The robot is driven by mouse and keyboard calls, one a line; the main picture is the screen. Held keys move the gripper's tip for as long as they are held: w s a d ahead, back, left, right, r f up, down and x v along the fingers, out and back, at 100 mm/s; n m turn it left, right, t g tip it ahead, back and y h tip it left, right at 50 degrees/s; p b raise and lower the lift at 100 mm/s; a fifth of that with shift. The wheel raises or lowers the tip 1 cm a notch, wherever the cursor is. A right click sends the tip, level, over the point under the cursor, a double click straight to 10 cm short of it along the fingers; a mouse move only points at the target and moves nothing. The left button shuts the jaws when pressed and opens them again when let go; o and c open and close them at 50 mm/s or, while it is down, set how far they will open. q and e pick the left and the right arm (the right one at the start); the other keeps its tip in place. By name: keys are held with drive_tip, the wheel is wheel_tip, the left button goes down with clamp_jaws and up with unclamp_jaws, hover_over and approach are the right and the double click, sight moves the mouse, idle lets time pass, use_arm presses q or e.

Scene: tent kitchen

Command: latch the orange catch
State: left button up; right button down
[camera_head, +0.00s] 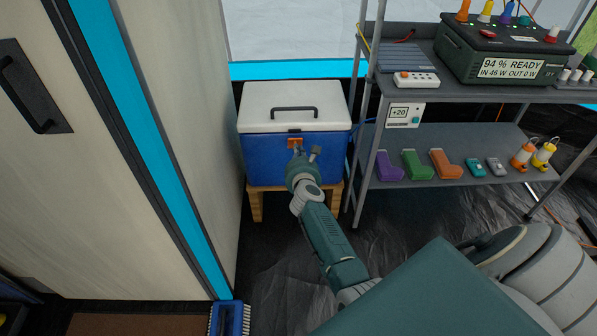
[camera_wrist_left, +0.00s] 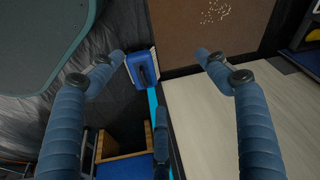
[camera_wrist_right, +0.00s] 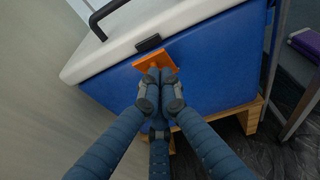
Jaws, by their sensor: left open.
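The orange catch (camera_head: 295,143) is on the front of a blue cooler (camera_head: 262,158) with a white lid (camera_head: 292,98), just below the lid's edge. In the right wrist view the catch (camera_wrist_right: 146,57) shows as a tilted orange plate under a black piece (camera_wrist_right: 148,43) on the lid's rim. My right gripper (camera_wrist_right: 160,74) has its fingertips together at the catch and hides its lower part. I cannot tell whether they touch or press it. The lid looks down. My left gripper (camera_wrist_left: 159,55) is open and empty, away from the cooler; it is outside the head view.
The cooler stands on a wooden stand (camera_head: 256,205). A pale cabinet (camera_head: 185,90) is close on its left. A metal shelf (camera_head: 470,170) with several small things and a power station (camera_head: 500,55) stands on its right. A blue brush (camera_head: 230,318) is at the bottom.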

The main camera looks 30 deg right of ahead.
drive_tip(key=shift+w+d+r+p, duration=0.25)
drive_tip(key=shift+w+r+p, duration=0.25)
drive_tip(key=shift+p, duration=0.55)
use_arm(q)
wheel_tip(320, 180, down, 8)
drive_tip(key=shift+r, duration=0.15)
use_arm(e)
drive_tip(key=shift+s, duration=0.1)
use_arm(q)
drive_tip(key=shift+s, duration=0.1)
use_arm(e)
drive_tip(key=shift+s+a+r, duration=0.1)
drive_tip(key=shift+s+a, duration=0.05)
drive_tip(key=shift+s, duration=0.1)
drive_tip(key=v, duration=1.1)
drive_tip(key=shift+s+a, duration=0.15)
drive_tip(key=shift+s, duration=0.05)
drive_tip(key=shift+r, duration=0.1)
